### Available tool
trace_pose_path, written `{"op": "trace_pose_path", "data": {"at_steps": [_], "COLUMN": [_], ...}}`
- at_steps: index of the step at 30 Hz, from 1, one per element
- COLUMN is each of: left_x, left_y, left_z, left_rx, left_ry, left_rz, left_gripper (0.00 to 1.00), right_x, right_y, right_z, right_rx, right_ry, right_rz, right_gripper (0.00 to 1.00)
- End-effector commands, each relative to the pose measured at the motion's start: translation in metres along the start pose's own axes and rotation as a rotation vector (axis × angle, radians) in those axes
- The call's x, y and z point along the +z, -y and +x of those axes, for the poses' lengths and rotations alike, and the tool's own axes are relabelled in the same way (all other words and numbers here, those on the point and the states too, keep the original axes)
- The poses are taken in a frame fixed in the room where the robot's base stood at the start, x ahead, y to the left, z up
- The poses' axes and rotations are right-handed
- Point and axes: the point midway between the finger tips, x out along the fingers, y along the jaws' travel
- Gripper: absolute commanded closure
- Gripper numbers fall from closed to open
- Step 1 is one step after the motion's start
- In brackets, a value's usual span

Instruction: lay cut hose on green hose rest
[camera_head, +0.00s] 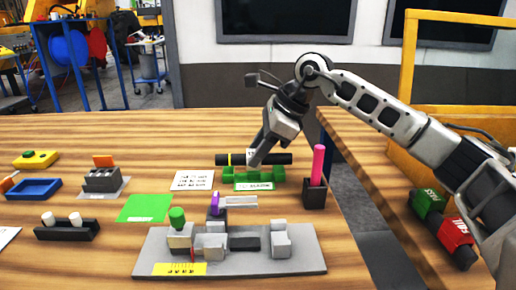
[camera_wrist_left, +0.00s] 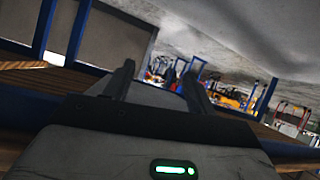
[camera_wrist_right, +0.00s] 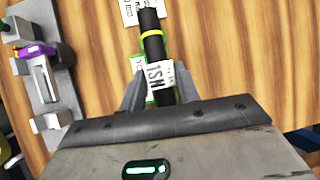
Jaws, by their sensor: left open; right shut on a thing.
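The cut hose (camera_head: 279,158) is a black tube with a yellow band, lying level across the green hose rest (camera_head: 279,173) in the head view. My right gripper (camera_head: 254,160) comes down from above and is shut on the hose near its middle. I cannot tell whether the hose touches the rest or hangs just above it. In the right wrist view the hose (camera_wrist_right: 150,22) runs up from between the fingers (camera_wrist_right: 160,92), with a white printed label on it; its near end is hidden. My left gripper (camera_wrist_left: 158,85) is open and empty, away from the table.
A dark holder (camera_head: 314,196) with a pink stick (camera_head: 318,163) stands close right of the rest. A grey fixture plate (camera_head: 306,262) with blocks lies in front. A white card (camera_head: 193,180) and green mat (camera_head: 145,207) lie left. The table's right edge is near.

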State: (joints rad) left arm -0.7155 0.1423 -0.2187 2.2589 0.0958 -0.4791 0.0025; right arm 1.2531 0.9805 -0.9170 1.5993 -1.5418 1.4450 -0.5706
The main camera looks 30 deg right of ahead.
Motion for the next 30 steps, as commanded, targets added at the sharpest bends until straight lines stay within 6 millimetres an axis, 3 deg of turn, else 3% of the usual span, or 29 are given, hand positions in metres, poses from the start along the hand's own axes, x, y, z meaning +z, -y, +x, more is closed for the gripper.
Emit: {"op": "trace_pose_path", "data": {"at_steps": [25,26,27,28,30], "left_x": [0.008,0.007,0.007,0.007,0.007], "left_y": [0.001,0.001,0.001,0.001,0.001], "left_z": [0.005,0.005,0.005,0.005,0.005], "left_rx": [0.000,0.000,0.000,0.000,0.000], "left_ry": [-0.001,-0.001,-0.001,-0.001,-0.001], "left_rz": [0.000,0.000,0.000,0.000,0.000], "left_gripper": [0.44,0.44,0.44,0.44,0.44], "right_x": [-0.007,-0.007,-0.007,-0.007,-0.007], "right_y": [-0.001,-0.001,-0.001,-0.001,-0.001], "right_z": [0.012,0.011,0.011,0.011,0.011], "right_rx": [-0.001,-0.001,-0.001,-0.001,-0.001], "right_ry": [0.001,0.001,0.001,0.001,0.001], "right_rz": [0.000,0.000,0.000,0.000,0.000], "right_gripper": [0.88,0.60,0.49,0.43,0.43]}}
